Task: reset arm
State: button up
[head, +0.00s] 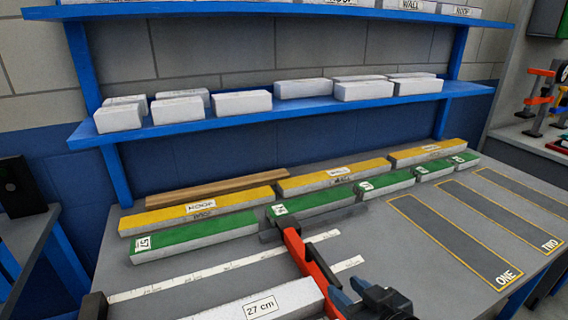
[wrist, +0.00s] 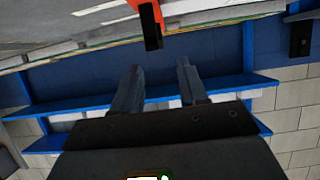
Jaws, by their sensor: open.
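My gripper (head: 347,290) shows at the bottom of the head view, just right of a red clamp (head: 312,262). In the wrist view my gripper (wrist: 158,72) is open, with two grey fingers apart and nothing between them. The red clamp (wrist: 150,15) shows beyond the fingertips there, with a dark end. In the head view its dark bar lies across the bench near the green panels. The clamp's lower end is partly hidden by the gripper, and I cannot tell whether they touch.
A white block marked 27 cm (head: 265,304) lies at the bench front. Yellow-topped panels (head: 230,197) and green-topped panels (head: 205,231) line the back. Blue shelves (head: 225,115) with white blocks stand behind. Outlined spaces ONE (head: 440,232) and TWO (head: 500,222) at right are clear.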

jog(key=s+d+f+m+h, duration=0.1)
jog(key=s+f, duration=0.1)
jog(key=s, duration=0.4)
jog(key=s+d+f+m+h, duration=0.1)
jog(key=s+d+f, duration=0.1)
jog(key=s, duration=0.3)
jog(key=s+d+r+t+h, duration=0.1)
jog(key=s+r, duration=0.3)
jog(key=s, duration=0.9)
jog(key=s+d+r+m+h, duration=0.1)
jog(key=s+r, duration=0.4)
jog(key=s, duration=0.8)
jog(key=shift+s+d+t, duration=0.25)
jog(key=shift+d+t, duration=0.15)
jog(key=shift+d, duration=0.15)
